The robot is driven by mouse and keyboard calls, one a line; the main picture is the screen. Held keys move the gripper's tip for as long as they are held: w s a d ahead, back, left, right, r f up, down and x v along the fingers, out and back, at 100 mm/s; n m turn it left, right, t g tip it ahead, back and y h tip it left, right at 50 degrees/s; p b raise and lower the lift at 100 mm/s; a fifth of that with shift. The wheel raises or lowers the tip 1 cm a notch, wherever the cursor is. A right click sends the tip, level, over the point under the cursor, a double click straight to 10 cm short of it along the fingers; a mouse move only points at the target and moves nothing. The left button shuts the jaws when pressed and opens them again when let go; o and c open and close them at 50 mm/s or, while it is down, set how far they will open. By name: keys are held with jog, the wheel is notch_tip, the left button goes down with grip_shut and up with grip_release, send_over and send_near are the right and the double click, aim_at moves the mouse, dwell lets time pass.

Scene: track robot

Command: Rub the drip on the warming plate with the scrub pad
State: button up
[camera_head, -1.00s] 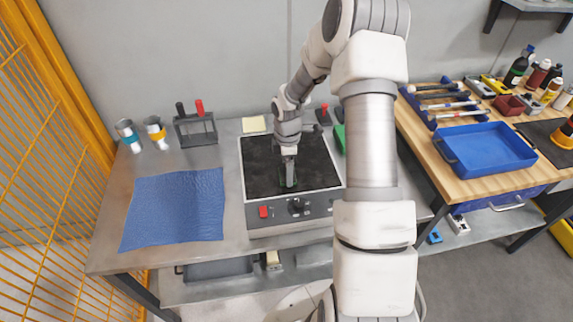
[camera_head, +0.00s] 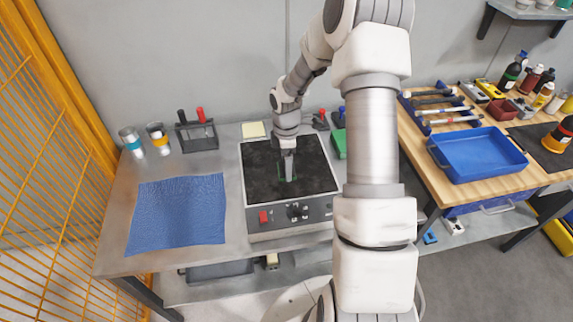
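The warming plate (camera_head: 258,185) is a black square top on a grey body, with a red switch and a dark knob on its front. It stands in the middle of the grey bench. My gripper (camera_head: 288,179) points down at the middle of the black top, low over or at its surface. A small dark green edge, which looks like the scrub pad (camera_head: 281,173), shows beside the fingertips, and the fingers look shut on it. Contact with the plate is too small to tell. I cannot make out the drip; the gripper and pad may hide it.
A blue cloth (camera_head: 176,215) lies left of the plate. Two cups (camera_head: 158,137) and a dark rack (camera_head: 197,135) stand behind it. A yellow pad (camera_head: 253,130) lies behind the plate, and a green item (camera_head: 339,143) at its right. A blue tray (camera_head: 480,172) sits on the wooden table.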

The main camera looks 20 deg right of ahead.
jog(key=shift+r, duration=0.15)
jog(key=shift+r+p, duration=1.2)
jog(key=shift+r, duration=0.3)
jog(key=shift+f, duration=0.1)
